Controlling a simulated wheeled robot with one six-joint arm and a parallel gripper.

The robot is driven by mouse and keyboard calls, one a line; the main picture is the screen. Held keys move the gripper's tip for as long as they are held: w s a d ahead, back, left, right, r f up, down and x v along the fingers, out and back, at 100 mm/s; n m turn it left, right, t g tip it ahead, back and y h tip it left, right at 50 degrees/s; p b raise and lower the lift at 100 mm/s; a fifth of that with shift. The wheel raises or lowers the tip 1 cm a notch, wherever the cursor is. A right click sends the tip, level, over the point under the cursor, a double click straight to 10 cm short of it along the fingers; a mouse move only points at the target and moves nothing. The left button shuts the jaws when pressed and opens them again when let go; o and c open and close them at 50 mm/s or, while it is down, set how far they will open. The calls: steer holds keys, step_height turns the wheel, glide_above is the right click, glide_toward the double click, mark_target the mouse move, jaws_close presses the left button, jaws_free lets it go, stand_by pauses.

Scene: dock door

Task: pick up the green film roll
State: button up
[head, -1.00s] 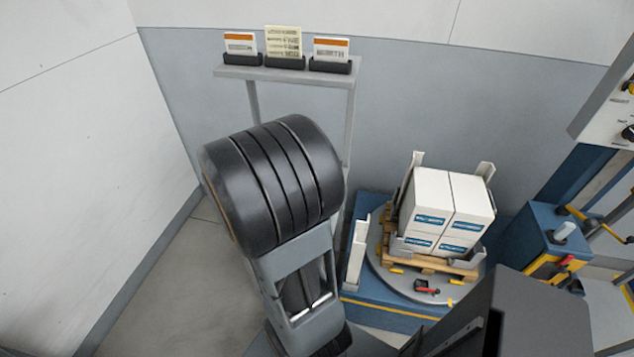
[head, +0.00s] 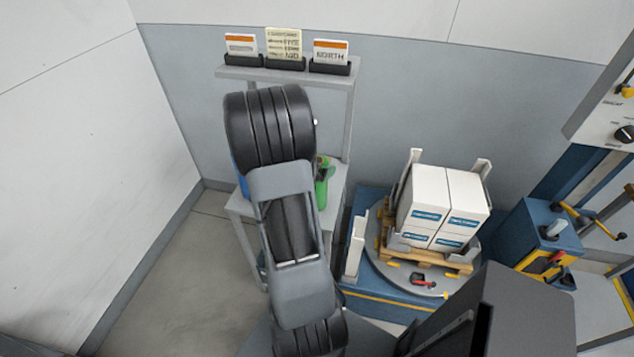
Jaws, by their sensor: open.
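A green object (head: 322,185), which may be the green film roll, shows at the right edge of my arm, on the lower shelf of the grey stand (head: 336,195). Only part of it is visible, with a darker part near its top. A sliver of a blue object (head: 238,178) shows on the left side of my arm. My arm covers the middle of that shelf. My gripper is not visible; the black and grey arm links hide whatever is beyond them.
The stand's upper shelf (head: 290,75) holds several cards in black holders. To the right, white boxes (head: 445,205) sit on a wooden pallet on a round turntable (head: 385,275). A blue and yellow unit (head: 540,235) stands farther right. Floor at left is clear.

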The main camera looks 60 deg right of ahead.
steer(key=shift+d+f, duration=0.15)
steer(key=shift+d, duration=0.1)
steer(key=c, duration=1.7)
